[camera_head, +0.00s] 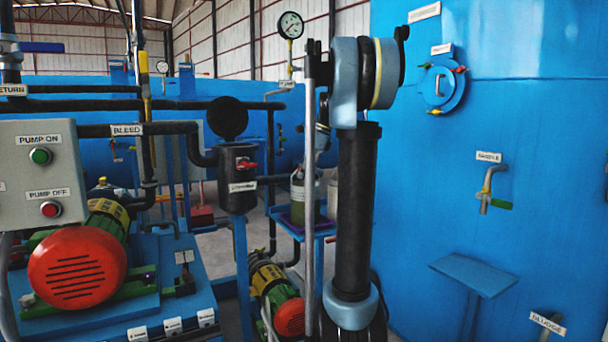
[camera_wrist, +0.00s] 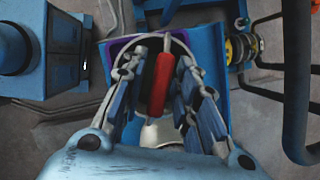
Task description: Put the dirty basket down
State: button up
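My gripper (camera_wrist: 161,95) points down, with its fingers close on both sides of a red handle (camera_wrist: 159,86). I take this as the grip of the dirty basket. The purple tray (camera_wrist: 116,46) also shows under my gripper in the wrist view. My gripper (camera_head: 322,138) is mostly hidden in the head view.
A pale cylinder (camera_wrist: 162,133) is close below my fingers in the wrist view. A vertical grey pipe (camera_head: 310,110) stands beside my arm. A black strainer housing (camera_head: 238,182) is left of the stand. The blue tank wall (camera_head: 540,130) is at right.

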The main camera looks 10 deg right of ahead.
jog(key=shift+r, duration=0.1)
jog(key=v, duration=1.2)
jog(key=s+a+f+n+h, duration=0.1)
jog(key=s+a+f+n, duration=0.1)
jog(key=s+f+n, duration=0.5)
jog(key=s+a+f+n+h, duration=0.1)
jog(key=s+a+f+n, duration=0.15)
jog(key=s+f, duration=0.75)
jog(key=s+f+n+t+h, duration=0.1)
jog(key=s+f+n, duration=0.4)
jog(key=s+f, duration=0.3)
jog(key=s+f+n+h, duration=0.1)
jog(key=s+f+n, duration=0.3)
jog(key=s+f, duration=0.5)
notch_tip(320, 180, down, 6)
jog(key=shift+s+r+n+t, duration=0.2)
jog(key=shift+n+t, duration=0.15)
jog(key=shift+t, duration=0.05)
jog(key=shift+o, duration=0.2)
